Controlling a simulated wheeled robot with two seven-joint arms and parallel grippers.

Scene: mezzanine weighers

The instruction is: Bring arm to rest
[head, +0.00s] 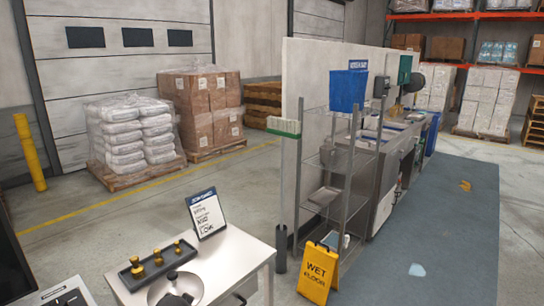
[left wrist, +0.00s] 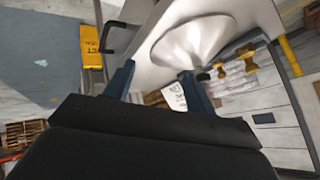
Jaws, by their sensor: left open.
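My left gripper (left wrist: 157,69) shows in the left wrist view with two blue fingers spread apart. Nothing is between the fingertips, and a shiny metal pan (left wrist: 190,35) lies beyond them. In the head view the metal pan (head: 160,288) sits at the bottom edge on a white table (head: 228,262). A small dark shape overlaps the pan there; I cannot tell if it is part of my gripper. My right gripper is in neither view.
A dark tray (head: 140,279) with brass weights (head: 157,257) and a sign card (head: 207,214) are on the table. A yellow wet-floor sign (head: 318,272) and a wire shelf rack (head: 325,200) stand to the right. Grey floor mat (head: 440,240) is mostly clear.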

